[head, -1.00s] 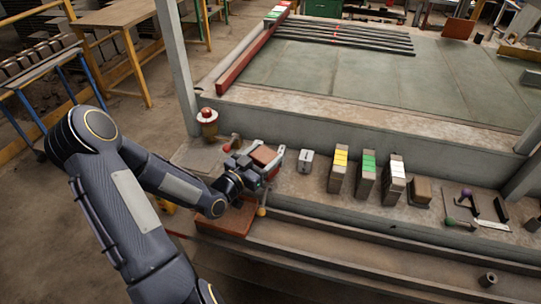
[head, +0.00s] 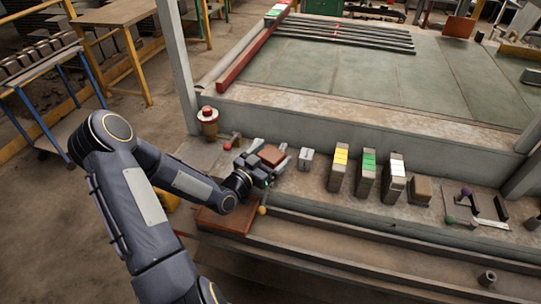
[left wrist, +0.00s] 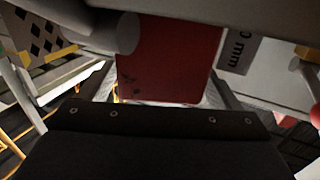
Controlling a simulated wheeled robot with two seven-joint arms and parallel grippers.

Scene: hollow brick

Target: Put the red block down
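The red block (head: 272,155) is between the fingers of my left gripper (head: 270,157), above the near left part of the grey ledge. Its top looks reddish-brown in the head view. In the left wrist view the block's red face (left wrist: 170,62) fills the space between the fingers, and the gripper looks shut on it. I cannot tell whether its underside touches anything. My right gripper is not in view.
A rust-red tray (head: 226,218) lies below my left wrist. A small grey block (head: 306,159) stands close to the right of the gripper. Yellow (head: 339,168), green (head: 366,175) and white (head: 394,181) marked blocks stand farther right. A red-topped post (head: 208,121) stands behind left.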

